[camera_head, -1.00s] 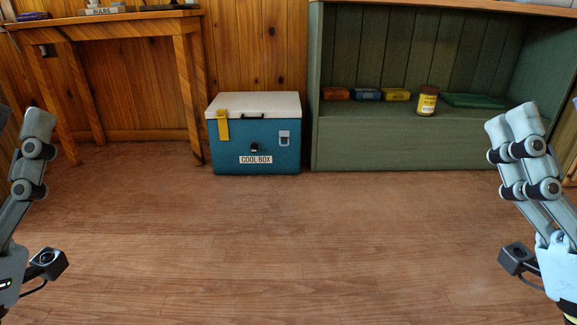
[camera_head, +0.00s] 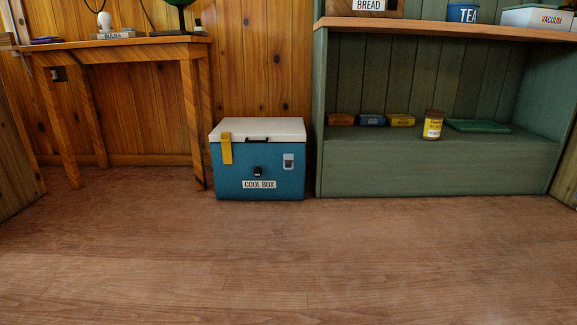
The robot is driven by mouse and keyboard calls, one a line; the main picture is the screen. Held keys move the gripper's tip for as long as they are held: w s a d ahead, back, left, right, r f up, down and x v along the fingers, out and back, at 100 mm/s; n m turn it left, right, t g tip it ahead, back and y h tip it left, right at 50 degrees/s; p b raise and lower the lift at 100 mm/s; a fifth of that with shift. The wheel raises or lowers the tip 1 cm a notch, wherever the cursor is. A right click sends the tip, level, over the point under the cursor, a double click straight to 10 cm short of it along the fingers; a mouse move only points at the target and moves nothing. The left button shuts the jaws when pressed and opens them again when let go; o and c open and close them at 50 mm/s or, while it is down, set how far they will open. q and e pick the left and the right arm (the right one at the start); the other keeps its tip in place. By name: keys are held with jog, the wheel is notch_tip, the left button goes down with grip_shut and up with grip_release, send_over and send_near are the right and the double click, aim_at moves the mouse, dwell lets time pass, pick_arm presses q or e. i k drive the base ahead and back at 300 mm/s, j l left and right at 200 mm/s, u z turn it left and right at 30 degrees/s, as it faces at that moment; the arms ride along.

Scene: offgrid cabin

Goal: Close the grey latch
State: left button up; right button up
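A blue cool box (camera_head: 230,178) with a white lid (camera_head: 262,129) stands on the floor against the wood wall, between a wooden table and a green shelf unit. The grey latch (camera_head: 288,161) is on the right of its front face, below the lid's edge. A yellow latch (camera_head: 226,149) is at the left, reaching from the lid down over the front. I cannot tell from here whether the grey latch is fastened. A small black part (camera_head: 258,171) sits above the "COOL BOX" label. Neither of my grippers is in view.
A wooden table (camera_head: 125,43) stands at the left. The green shelf unit (camera_head: 420,165) at the right holds a yellow jar (camera_head: 433,125) and several small boxes. The wooden floor (camera_head: 290,260) in front of the cool box is clear.

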aim_at(288, 159)
jog(key=i+l+u, duration=0.1)
jog(key=i, duration=0.4)
jog(key=i+l+u, duration=0.1)
jog(key=i, duration=0.4)
jog(key=i+l+u, duration=0.1)
jog(key=i, duration=0.35)
jog(key=i+l+u, duration=0.1)
jog(key=i+l, duration=0.15)
jog(key=i, duration=0.25)
jog(key=i+l+u, duration=0.1)
jog(key=i+l, duration=0.15)
jog(key=i, duration=0.2)
jog(key=i+l+u, duration=0.1)
jog(key=i+l, duration=0.15)
jog(key=i, duration=0.2)
